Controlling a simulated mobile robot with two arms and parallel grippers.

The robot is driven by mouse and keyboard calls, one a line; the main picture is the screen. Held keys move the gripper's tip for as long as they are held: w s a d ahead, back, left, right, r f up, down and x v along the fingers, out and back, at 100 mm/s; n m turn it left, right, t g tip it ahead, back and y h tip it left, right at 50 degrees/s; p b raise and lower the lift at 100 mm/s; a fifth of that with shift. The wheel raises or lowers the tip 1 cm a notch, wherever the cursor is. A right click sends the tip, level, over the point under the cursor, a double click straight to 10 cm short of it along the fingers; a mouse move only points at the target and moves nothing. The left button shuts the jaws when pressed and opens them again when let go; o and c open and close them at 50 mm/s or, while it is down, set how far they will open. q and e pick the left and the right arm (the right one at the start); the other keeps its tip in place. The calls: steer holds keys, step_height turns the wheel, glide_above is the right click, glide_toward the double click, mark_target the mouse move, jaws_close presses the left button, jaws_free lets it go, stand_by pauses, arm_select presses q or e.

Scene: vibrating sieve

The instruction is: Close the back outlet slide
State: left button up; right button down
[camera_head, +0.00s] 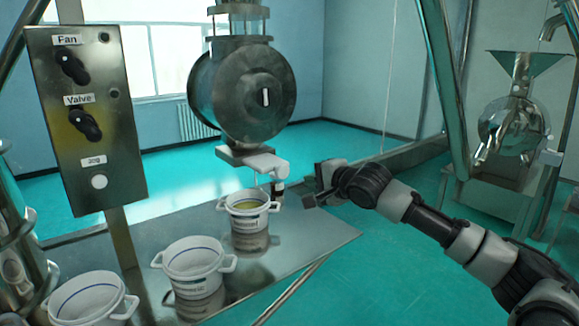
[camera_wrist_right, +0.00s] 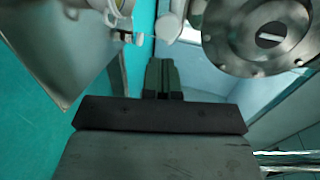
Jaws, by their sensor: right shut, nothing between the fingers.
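A round metal housing (camera_head: 243,90) hangs over the table, with a flat plate and a white angled outlet part (camera_head: 258,160) under it. A small dark-tipped piece (camera_head: 278,186) hangs at the right end of this part, by the bucket's rim. I cannot tell for sure which piece is the back outlet slide or how far it is open. My right gripper (camera_head: 314,190) is just right of this piece, apart from it, shut and empty. In the right wrist view its fingers (camera_wrist_right: 163,78) are together, and the white outlet part (camera_wrist_right: 170,26) lies beyond them. My left gripper is out of view.
A white bucket (camera_head: 249,202) with yellowish contents stands below the outlet on the metal table (camera_head: 310,240). Two more white buckets (camera_head: 193,262) (camera_head: 90,300) stand nearer. A control panel (camera_head: 86,115) is at left, a funnel machine (camera_head: 514,130) at right. Space right of the table is clear.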

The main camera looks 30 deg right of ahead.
mark_target(284, 172)
steer(key=p+x, duration=0.1)
steer(key=x, duration=0.2)
steer(key=p+x, duration=0.1)
steer(key=x, duration=0.2)
steer(key=r+p+x, duration=0.1)
steer(key=x, duration=0.2)
steer(key=shift+p, duration=0.35)
